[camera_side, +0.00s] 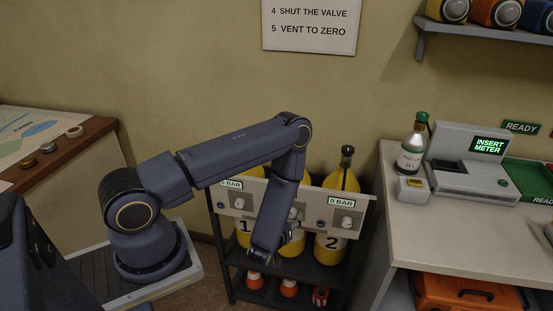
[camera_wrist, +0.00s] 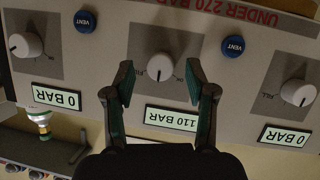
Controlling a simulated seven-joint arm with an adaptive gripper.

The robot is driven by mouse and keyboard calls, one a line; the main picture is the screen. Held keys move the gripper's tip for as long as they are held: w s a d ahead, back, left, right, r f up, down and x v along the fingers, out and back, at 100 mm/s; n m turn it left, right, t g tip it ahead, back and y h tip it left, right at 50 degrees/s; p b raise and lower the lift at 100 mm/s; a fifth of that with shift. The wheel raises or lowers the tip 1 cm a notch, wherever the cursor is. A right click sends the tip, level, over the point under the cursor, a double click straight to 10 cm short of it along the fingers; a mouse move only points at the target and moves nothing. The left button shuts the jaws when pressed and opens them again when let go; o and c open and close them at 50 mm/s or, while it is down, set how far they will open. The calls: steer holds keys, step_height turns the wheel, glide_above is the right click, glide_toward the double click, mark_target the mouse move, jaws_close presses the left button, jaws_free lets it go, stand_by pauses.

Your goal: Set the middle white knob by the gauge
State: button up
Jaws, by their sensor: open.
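The middle white knob (camera_wrist: 160,67) is in the wrist view on a grey square of the panel, with its dark pointer line toward the bottom of the picture. Its gauge (camera_wrist: 171,118) reads 110 BAR, upside down in this view. My gripper (camera_wrist: 159,80) is open, with one dark fingertip on each side of the knob and gaps showing between. I cannot tell how far the fingertips are from the panel. In the side view my wrist hangs in front of the panel (camera_side: 264,207) and largely hides the middle knob.
Two other white knobs, one on the left (camera_wrist: 26,45) and one on the right (camera_wrist: 298,92), have gauges reading 0 BAR. Blue VENT buttons (camera_wrist: 85,21) sit between the knobs. Yellow cylinders (camera_side: 331,249) stand behind the panel. A counter (camera_side: 460,232) is at right.

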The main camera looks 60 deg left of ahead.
steer(key=shift+w+a+f, duration=0.2)
steer(key=shift+w+a, duration=0.1)
steer(key=shift+w, duration=0.05)
steer(key=shift+c, duration=0.2)
jaws_close()
